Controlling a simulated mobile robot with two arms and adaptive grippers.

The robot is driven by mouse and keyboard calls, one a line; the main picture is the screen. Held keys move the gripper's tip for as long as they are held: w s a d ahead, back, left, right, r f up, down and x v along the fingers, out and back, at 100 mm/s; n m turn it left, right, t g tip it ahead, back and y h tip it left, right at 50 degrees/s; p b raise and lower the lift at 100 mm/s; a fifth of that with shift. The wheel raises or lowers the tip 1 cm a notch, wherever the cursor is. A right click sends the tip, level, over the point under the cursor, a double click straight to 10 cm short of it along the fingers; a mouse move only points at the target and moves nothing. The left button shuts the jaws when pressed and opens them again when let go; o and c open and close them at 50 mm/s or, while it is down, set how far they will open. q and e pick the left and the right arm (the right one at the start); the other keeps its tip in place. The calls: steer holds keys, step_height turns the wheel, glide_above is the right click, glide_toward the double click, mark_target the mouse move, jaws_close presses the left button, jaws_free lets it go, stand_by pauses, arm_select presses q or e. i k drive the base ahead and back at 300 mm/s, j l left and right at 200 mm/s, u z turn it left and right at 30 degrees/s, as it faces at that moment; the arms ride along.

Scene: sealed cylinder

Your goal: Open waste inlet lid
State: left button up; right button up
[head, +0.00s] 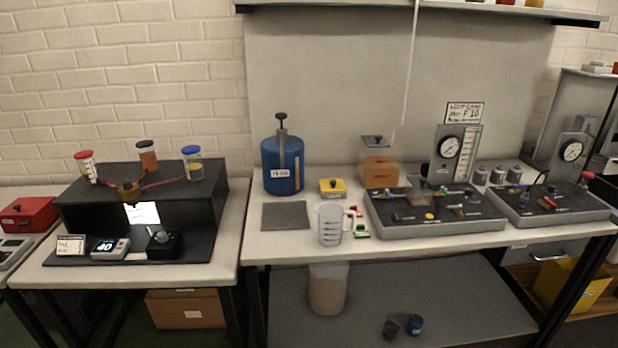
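No part that I can clearly read as the waste inlet lid stands out. A clear box with orange contents (379,168) has a grey lid with a dark knob (376,140), which looks closed. A small yellow box (333,188) with a black knob sits between them. The label text is too small to read surely. Neither of my grippers is in view.
Two black panels with gauges (436,212) (551,204) fill the bench's right. A measuring jug (331,224) stands near the front edge, beside a grey mat (285,215). A black rig (142,210) occupies the left bench. A gap separates the benches.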

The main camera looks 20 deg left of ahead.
mark_target(327, 184)
steer(key=i+u, duration=0.65)
steer(key=u, duration=0.2)
